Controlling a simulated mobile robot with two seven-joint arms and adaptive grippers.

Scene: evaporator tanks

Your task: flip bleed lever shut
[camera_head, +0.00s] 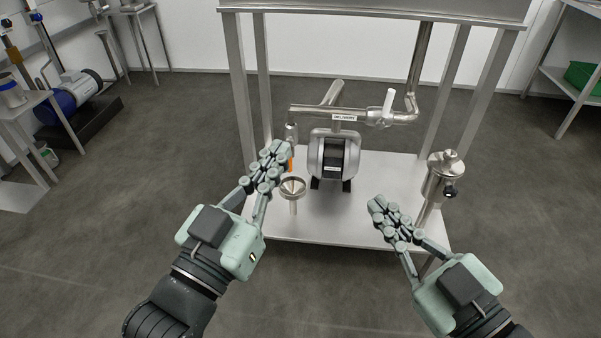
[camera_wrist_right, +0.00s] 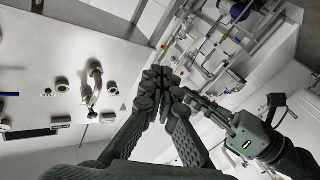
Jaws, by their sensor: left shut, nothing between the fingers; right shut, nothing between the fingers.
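A small orange piece (camera_head: 291,164), which looks like a part of the bleed lever, shows just right of my left fingertips, above a metal funnel (camera_head: 292,187). Most of it is hidden behind the fingers, so I cannot tell its angle or whether they touch it. My left gripper (camera_head: 273,162) is shut and empty beside a short pipe end (camera_head: 291,131). It also shows in the right wrist view (camera_wrist_right: 190,96). My right gripper (camera_head: 390,216) is shut and empty over the front right of the skid, apart from everything; its fingers fill the middle of the right wrist view (camera_wrist_right: 163,82).
A pump (camera_head: 334,155) stands mid-skid under a horizontal pipe with a white-handled valve (camera_head: 388,104). A steel canister (camera_head: 440,177) stands at the right edge. Frame posts (camera_head: 240,85) rise at the left and right. The front of the skid plate (camera_head: 335,225) is bare.

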